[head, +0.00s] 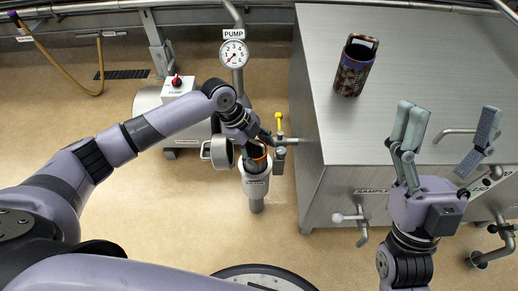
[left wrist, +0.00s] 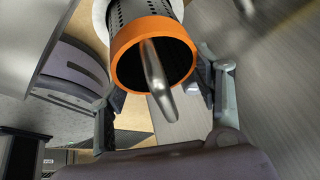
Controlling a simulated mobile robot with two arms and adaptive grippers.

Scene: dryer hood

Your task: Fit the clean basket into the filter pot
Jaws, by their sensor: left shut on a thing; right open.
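The clean basket (left wrist: 133,31) is a dark perforated cylinder with an orange rim and a metal handle. In the head view its orange rim (head: 262,160) shows at the mouth of the steel filter pot (head: 256,187). Part of its perforated wall shows above a pale ring in the left wrist view; how deep it sits I cannot tell. My left gripper (head: 251,136) is shut on the basket, its fingers on either side of the rim. My right gripper (head: 447,135) is open and empty, in front of the steel cabinet.
A brown-stained basket (head: 353,72) stands on the steel cabinet top (head: 420,60). A round grey lid (head: 217,152) is beside the pot's left. A yellow-handled valve (head: 279,123) and pipe are close at its right. A pump gauge (head: 234,54) stands behind.

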